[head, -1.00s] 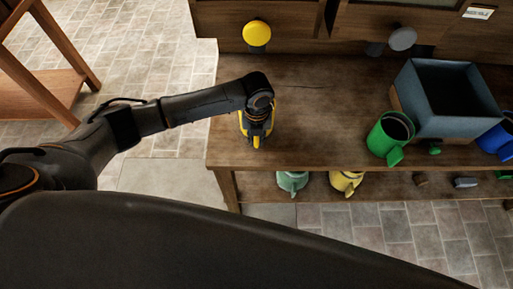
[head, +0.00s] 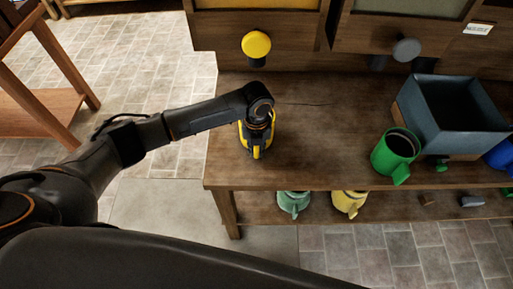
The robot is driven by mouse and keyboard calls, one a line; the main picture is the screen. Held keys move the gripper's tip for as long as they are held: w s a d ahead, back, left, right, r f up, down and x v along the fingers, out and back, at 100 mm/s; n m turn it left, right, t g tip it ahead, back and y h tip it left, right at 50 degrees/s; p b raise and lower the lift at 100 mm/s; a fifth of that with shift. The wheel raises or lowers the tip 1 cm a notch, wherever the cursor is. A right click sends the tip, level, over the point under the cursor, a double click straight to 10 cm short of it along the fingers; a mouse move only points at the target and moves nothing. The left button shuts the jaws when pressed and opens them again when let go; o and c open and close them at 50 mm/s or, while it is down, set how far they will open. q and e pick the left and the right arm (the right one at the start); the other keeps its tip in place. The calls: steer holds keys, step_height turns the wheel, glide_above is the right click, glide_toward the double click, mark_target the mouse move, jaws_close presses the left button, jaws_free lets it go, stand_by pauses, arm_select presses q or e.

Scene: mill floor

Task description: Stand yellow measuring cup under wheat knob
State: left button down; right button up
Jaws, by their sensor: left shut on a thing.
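My left gripper (head: 258,134) reaches down over the left part of the wooden bench and is shut on the yellow measuring cup (head: 245,140). The gripper and wrist hide most of the cup; only yellow parts show around the dark fingers. I cannot tell whether its base touches the bench top. A round yellow knob (head: 256,45) sticks out from the wooden front behind the bench, above and beyond the cup in the picture. A grey knob (head: 406,50) is farther right. I cannot read which knob is for wheat. My right gripper is not in view.
A green cup (head: 395,153) and a blue-grey open box (head: 453,118) stand on the bench's right side. A blue cup (head: 501,156) is at the right edge. Pale green (head: 293,203) and pale yellow (head: 348,203) jugs are on the lower shelf. The bench (head: 315,130) middle is clear.

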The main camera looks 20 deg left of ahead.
arm_select(q)
steer(key=c, duration=1.3)
jaws_free()
step_height(320, 180, up, 8)
steer(key=shift+f, duration=0.25)
